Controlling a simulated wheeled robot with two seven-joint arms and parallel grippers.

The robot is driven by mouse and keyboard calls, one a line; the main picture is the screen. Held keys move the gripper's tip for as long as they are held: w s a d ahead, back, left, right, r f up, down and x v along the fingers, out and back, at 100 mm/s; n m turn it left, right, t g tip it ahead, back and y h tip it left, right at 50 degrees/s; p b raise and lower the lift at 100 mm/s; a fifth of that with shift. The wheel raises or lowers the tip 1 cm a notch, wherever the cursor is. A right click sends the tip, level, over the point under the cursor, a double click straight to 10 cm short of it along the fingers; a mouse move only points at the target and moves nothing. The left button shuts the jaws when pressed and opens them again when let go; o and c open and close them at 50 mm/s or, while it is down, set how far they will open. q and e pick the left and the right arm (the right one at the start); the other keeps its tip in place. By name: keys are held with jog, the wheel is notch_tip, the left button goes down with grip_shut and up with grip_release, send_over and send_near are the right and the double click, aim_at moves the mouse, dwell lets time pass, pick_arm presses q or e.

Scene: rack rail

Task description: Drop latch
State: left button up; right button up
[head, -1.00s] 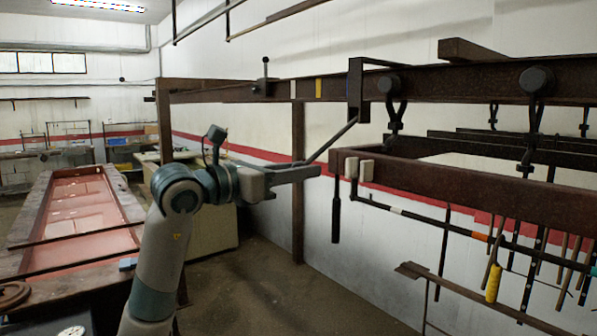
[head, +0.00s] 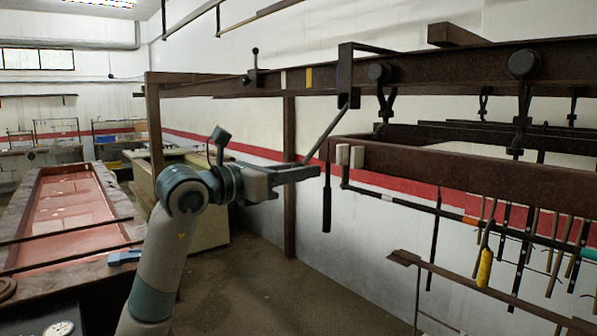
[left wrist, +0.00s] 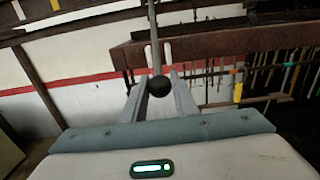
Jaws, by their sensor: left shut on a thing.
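My left gripper (head: 302,174) is shut on a thin dark rod (head: 328,131). The rod slopes up to the right toward a dark angled bracket (head: 346,75) on the overhead rail. In the left wrist view, the rod (left wrist: 153,32) runs up from a black ball (left wrist: 159,86) at its end, between the two fingers (left wrist: 159,92). Which part is the latch is not certain; the rod and bracket look most like it. A small upright lever with a knob (head: 254,68) stands on the rail farther left. My right gripper is not in view.
A long brown rail (head: 430,72) spans the top. A brown beam (head: 470,172) hangs from hooks below it, its end close to my left fingertips, with a black handle (head: 326,205) hanging there. A red-topped bench (head: 68,210) is at left. The floor between is clear.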

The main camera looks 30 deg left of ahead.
pick_arm(q)
jog(key=w+f+b, duration=0.1)
jog(key=w+d+f, duration=0.1)
jog(key=w, duration=0.1)
jog(key=shift+d+f+b, duration=0.1)
jog(key=shift+f+b, duration=0.3)
jog(key=shift+f, duration=0.1)
jog(key=w, duration=0.1)
jog(key=w+d+f, duration=0.1)
jog(key=w+f+b, duration=0.1)
jog(key=shift+w+d, duration=0.2)
jog(key=shift+d, duration=0.05)
dwell(0.4)
jog(key=shift+w, duration=0.1)
jog(key=shift+w+d+f+b, duration=0.1)
jog(key=shift+w+d+f, duration=0.15)
jog(key=shift+w, duration=0.35)
jog(key=shift+w+d+f+b, duration=0.15)
jog(key=shift+w+d, duration=0.1)
jog(key=shift+w, duration=0.35)
jog(key=shift+w+d+f+b, duration=0.15)
jog(key=shift+w+d, duration=0.1)
jog(key=shift+w, duration=0.35)
